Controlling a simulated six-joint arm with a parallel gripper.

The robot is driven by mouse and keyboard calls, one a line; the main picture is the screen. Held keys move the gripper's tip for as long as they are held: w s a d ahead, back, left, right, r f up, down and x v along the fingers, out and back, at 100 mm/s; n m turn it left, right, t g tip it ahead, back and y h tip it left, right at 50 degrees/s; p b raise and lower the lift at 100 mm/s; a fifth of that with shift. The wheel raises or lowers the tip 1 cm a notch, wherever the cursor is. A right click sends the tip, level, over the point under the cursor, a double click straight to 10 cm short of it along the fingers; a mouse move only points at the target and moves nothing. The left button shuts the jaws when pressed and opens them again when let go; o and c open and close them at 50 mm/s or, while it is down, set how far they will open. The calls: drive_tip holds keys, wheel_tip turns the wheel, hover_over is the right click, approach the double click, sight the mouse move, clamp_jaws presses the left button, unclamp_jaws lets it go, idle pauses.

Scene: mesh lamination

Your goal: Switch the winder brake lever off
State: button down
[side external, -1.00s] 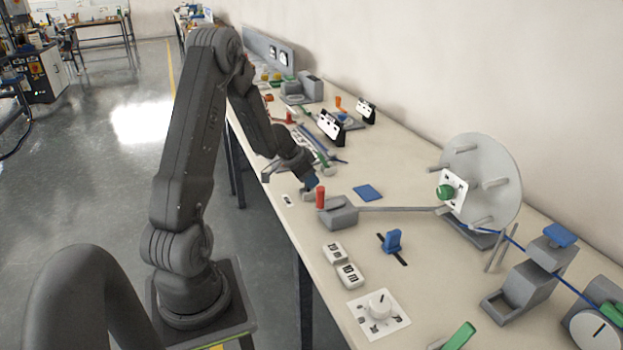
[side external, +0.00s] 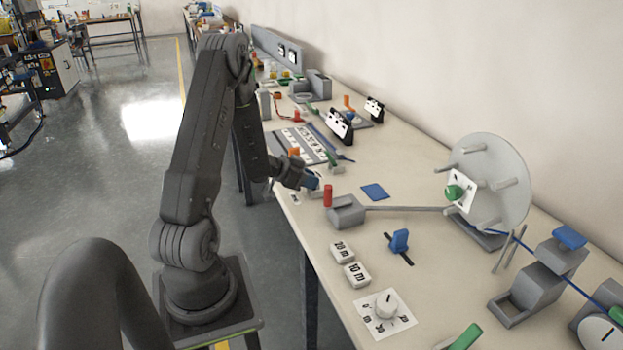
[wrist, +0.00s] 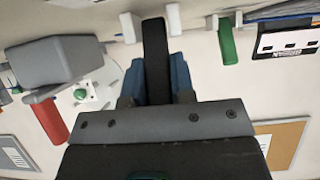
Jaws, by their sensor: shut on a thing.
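In the wrist view, my gripper (wrist: 155,75) has its blue fingers shut on a black lever handle (wrist: 155,40). The handle lies between two white-grey posts (wrist: 151,24) of its mount. I take this handle to be the winder brake lever; no readable name shows. In the side view, my gripper (side external: 313,181) is tilted low over the bench's near edge, just left of an upright red handle (side external: 328,195). The black handle is hidden there by my gripper, and its on/off marking cannot be read.
The red handle stands at a grey block (side external: 346,211), whose rod runs to the winder disc (side external: 503,178). A green-handled lever (wrist: 228,45) is beside my gripper. A blue slider (side external: 399,241) stands nearer the camera.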

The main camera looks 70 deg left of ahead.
idle(0.4)
drive_tip(key=shift+r, duration=0.1)
drive_tip(key=c, duration=1)
unclamp_jaws()
drive_tip(key=shift+o, duration=0.2)
drive_tip(key=v, duration=0.2)
drive_tip(key=shift+s+a+r, duration=0.1)
drive_tip(key=shift+s, duration=0.3)
wheel_tip(320, 180, up, 7)
drive_tip(key=shift+r, duration=0.1)
